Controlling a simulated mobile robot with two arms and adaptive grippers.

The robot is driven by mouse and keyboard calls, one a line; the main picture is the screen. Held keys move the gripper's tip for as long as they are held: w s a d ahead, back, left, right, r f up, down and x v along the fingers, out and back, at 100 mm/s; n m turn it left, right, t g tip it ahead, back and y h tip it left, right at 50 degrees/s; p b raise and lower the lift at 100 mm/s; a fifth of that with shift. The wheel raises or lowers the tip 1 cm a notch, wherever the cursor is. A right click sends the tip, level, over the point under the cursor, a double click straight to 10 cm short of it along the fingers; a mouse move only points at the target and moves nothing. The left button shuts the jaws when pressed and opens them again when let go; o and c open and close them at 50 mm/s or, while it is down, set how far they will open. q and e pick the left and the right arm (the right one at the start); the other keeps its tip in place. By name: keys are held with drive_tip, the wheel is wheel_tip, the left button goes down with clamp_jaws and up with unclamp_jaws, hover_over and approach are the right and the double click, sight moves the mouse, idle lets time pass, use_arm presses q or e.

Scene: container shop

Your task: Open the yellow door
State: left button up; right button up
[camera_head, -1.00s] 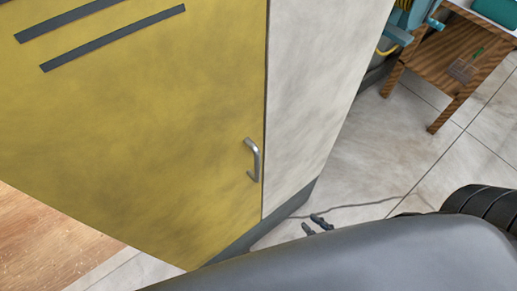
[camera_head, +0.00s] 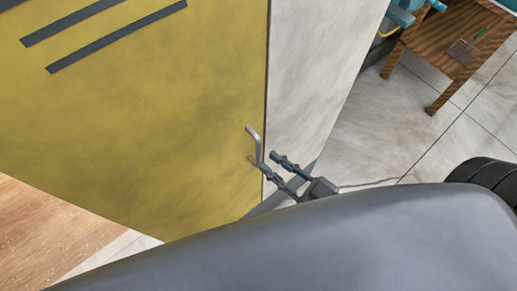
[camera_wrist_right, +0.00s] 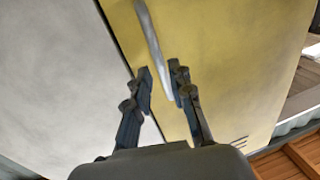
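The yellow door (camera_head: 140,120) fills the left of the head view and appears closed, lying along the grey-white side panel. Its silver bar handle (camera_head: 256,142) is near the door's right edge. My right gripper (camera_head: 263,158) is at the lower part of the handle, with dark fingers on either side of it. In the right wrist view the handle (camera_wrist_right: 150,35) runs down between the open fingers (camera_wrist_right: 162,76), with a gap between them. Whether either finger touches it is hard to tell. My left gripper is not in view.
The grey-white side panel (camera_head: 315,70) stands right beside the door edge. A wooden stand (camera_head: 445,55) is at the upper right on the tiled floor (camera_head: 410,120). A wooden floor area (camera_head: 45,225) lies below the door at left.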

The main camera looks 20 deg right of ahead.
sight(260, 156)
drive_tip(key=shift+p+x, duration=0.45)
drive_tip(key=shift+x, duration=2.05)
clamp_jaws()
